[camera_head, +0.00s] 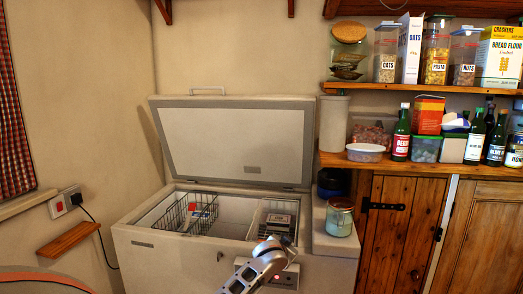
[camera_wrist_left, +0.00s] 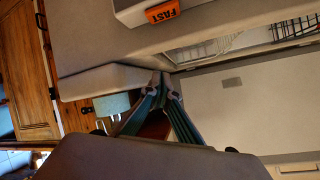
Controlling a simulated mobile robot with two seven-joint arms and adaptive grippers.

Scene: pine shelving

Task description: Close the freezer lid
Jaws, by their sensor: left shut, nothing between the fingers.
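The chest freezer (camera_head: 170,258) stands against the back wall with its lid (camera_head: 233,139) raised, leaning back, its inner face toward me. A handle (camera_head: 208,90) shows at the lid's top edge. Inside are wire baskets with packages. My left gripper (camera_head: 285,243) is at the freezer's front edge, right of centre; contact cannot be told. In the left wrist view, which is turned over, its fingers (camera_wrist_left: 164,88) are closed together with nothing between them. That view also shows the lid (camera_wrist_left: 245,108) and the freezer body (camera_wrist_left: 110,42). My right gripper is not in view.
A jar (camera_head: 340,217) and a dark round container (camera_head: 333,182) stand on the ledge right of the opening. A tall pale canister (camera_head: 333,124) is beside the raised lid. Shelves (camera_head: 430,88) with bottles and food packets fill the right. A small wooden shelf (camera_head: 68,240) is at left.

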